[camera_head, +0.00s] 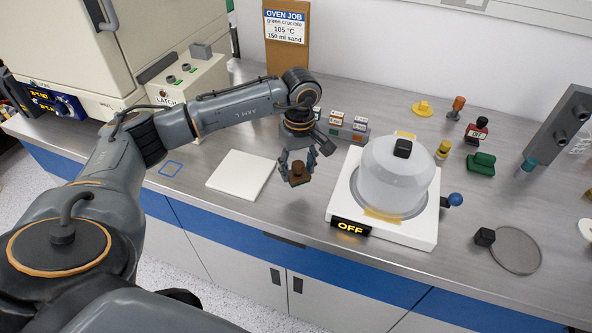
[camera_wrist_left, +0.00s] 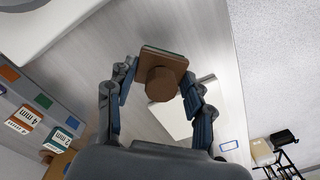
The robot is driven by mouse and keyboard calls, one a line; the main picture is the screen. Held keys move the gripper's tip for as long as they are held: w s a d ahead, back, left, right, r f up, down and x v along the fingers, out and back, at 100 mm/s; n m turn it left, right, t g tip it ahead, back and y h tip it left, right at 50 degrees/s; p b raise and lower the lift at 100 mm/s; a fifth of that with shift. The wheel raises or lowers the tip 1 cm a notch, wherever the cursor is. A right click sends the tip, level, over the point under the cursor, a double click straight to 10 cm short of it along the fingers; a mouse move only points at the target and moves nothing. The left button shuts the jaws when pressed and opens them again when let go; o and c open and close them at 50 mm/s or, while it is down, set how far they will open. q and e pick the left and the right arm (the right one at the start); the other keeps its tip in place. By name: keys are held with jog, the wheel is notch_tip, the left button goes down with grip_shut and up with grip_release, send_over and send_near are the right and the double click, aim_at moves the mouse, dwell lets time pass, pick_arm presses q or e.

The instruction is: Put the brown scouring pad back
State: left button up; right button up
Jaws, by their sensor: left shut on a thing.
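The brown scouring pad (camera_head: 298,174) is a small brown block with a round knob. My left gripper (camera_head: 298,165) is shut on it and holds it above the bench, between the white square plate and the covered hotplate. In the left wrist view the pad (camera_wrist_left: 175,58) with its knob (camera_wrist_left: 161,84) sits between the fingers of my left gripper (camera_wrist_left: 160,90). I cannot tell its exact height above the bench. My right gripper is not in view.
The hotplate (camera_head: 345,212) with a clear dome (camera_head: 395,178) reads OFF, right of the gripper. A grey labelled rack (camera_head: 345,132) stands behind. A white square plate (camera_head: 241,174) and a blue outline (camera_head: 171,168) lie left. Several small coloured items stand at the right.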

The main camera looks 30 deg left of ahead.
aim_at(296, 177)
pick_arm(q)
jog(key=shift+w+a+f, duration=0.35)
jog(key=shift+w+f, duration=0.1)
jog(key=shift+f, duration=0.25)
jog(key=f, duration=0.1)
jog(key=f+p, duration=0.2)
jog(key=shift+w+a+f, duration=0.15)
jog(key=shift+a+f, duration=0.15)
jog(key=shift+f, duration=0.25)
jog(key=o, duration=1.1)
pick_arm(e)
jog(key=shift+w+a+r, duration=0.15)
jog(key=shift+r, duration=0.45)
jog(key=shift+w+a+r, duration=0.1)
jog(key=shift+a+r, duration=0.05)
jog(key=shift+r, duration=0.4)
